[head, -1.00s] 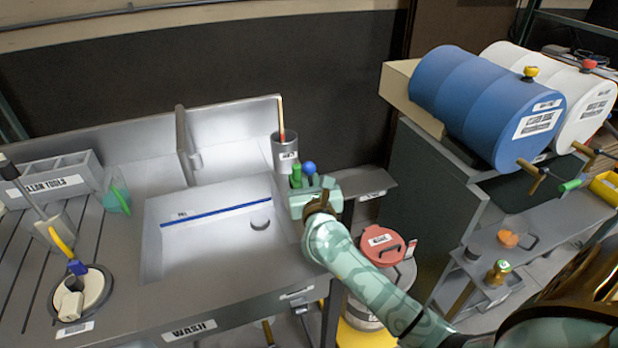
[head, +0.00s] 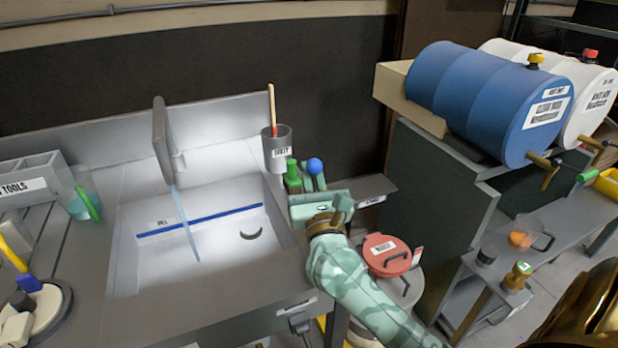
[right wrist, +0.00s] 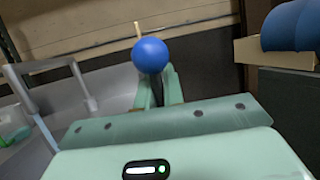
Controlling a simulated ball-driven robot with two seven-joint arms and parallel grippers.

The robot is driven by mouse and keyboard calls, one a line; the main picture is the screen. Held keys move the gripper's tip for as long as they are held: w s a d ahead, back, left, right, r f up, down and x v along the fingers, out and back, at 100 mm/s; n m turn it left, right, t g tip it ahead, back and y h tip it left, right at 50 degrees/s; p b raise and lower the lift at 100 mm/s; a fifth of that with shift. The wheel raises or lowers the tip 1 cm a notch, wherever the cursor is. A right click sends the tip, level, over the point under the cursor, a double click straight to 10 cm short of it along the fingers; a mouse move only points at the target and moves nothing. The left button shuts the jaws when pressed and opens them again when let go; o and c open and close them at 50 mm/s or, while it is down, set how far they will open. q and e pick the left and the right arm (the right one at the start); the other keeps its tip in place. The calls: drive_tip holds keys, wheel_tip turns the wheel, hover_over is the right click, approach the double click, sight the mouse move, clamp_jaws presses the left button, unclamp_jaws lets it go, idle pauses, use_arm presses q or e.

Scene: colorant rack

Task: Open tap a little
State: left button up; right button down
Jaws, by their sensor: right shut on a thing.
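The grey tap spout (head: 163,140) stands at the back of the sink (head: 130,250). A thin stream of water (head: 184,225) falls from it into the basin. The tap's blue ball knob (head: 314,166) is at the sink's right side. My right gripper (head: 312,184) is there, its fingers shut at the knob's lever just below the ball. My left gripper is not in view.
Blue (head: 480,95) and white drums lie at the right.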

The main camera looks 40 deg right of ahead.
drive_tip(key=c, duration=1.5)
unclamp_jaws()
drive_tip(key=shift+s+f, duration=0.1)
drive_tip(key=b+v, duration=0.1)
drive_tip(key=v, duration=1.5)
drive_tip(key=shift+a, duration=0.1)
